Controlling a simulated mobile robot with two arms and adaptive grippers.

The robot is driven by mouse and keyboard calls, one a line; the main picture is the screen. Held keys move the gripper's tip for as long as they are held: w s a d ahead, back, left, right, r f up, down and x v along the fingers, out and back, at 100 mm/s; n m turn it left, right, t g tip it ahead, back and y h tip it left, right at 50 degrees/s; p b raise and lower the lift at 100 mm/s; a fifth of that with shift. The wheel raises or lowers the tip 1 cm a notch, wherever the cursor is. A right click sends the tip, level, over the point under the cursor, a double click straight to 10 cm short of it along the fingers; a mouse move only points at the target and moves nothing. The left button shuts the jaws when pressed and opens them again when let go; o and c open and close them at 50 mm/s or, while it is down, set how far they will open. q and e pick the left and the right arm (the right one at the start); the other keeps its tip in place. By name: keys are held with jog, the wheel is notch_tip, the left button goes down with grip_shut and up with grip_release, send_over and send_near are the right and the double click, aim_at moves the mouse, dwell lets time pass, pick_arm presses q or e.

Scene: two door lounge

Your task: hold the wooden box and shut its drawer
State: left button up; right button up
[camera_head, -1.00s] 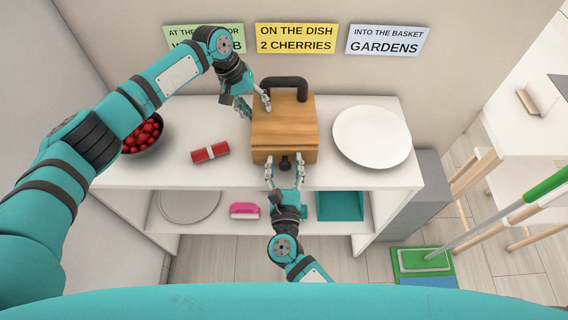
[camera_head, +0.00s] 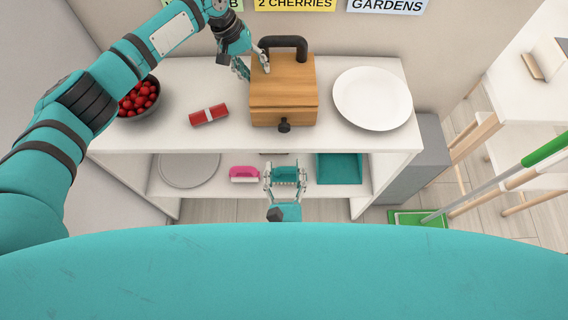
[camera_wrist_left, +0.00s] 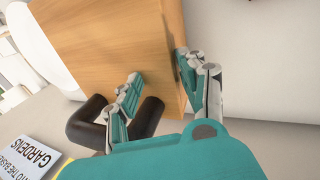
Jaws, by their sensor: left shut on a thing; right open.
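The wooden box (camera_head: 284,90) stands on the white shelf top, its black handle (camera_head: 285,43) at the back. Its drawer front faces me, with a dark knob (camera_head: 284,126); no clear gap shows around the drawer. My left gripper (camera_head: 253,67) is shut on the box's left edge, one finger over the top and one along the left side. In the left wrist view the fingers (camera_wrist_left: 158,72) straddle the box (camera_wrist_left: 105,45) beside the handle (camera_wrist_left: 88,128). My right gripper (camera_head: 286,170) is open and empty, in front of the shelf and apart from the knob.
A white plate (camera_head: 372,99) is right of the box. A red roll (camera_head: 208,115) and a dark bowl of cherries (camera_head: 152,108) are on the left. The lower shelf holds a grey round tray (camera_head: 188,172), a pink brush (camera_head: 244,174) and a teal bin (camera_head: 339,169).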

pick_arm(q)
jog(key=shift+s+f, duration=0.25)
jog(key=shift+f, duration=0.2)
jog(key=o, duration=1.1)
jog(key=shift+w, duration=0.2)
jog(key=shift+o, duration=0.2)
jog(key=shift+r, duration=0.15)
